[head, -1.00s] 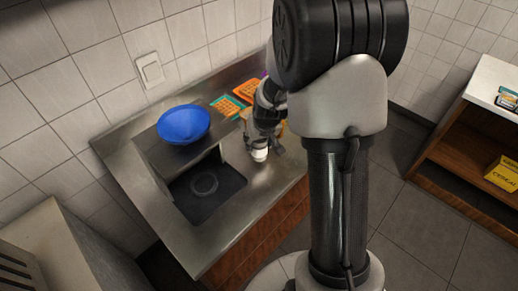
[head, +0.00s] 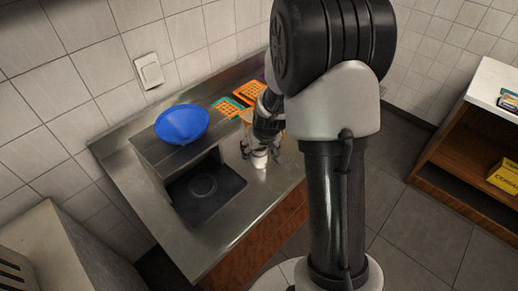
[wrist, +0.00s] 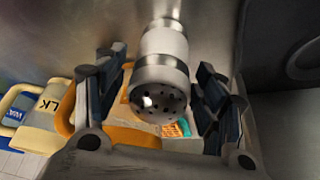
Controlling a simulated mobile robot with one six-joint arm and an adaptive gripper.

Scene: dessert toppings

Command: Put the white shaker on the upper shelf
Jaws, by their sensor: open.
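The white shaker (head: 260,160) stands on the steel counter, to the right of the shelf unit. In the wrist view the shaker (wrist: 162,75) shows its metal lid with dark holes, between my two fingers. My gripper (head: 262,152) is open around it, with one finger on each side; in the wrist view the gripper (wrist: 158,88) has visible gaps to the shaker. The upper shelf (head: 150,151) is a raised steel surface carrying a blue bowl (head: 182,123).
Orange waffles (head: 249,91) on teal-edged trays lie behind my gripper. A yellowish jug (wrist: 45,105) is at the left in the wrist view. A wooden cabinet (head: 455,150) with a yellow cereal box (head: 504,176) stands at the right. The counter's front is clear.

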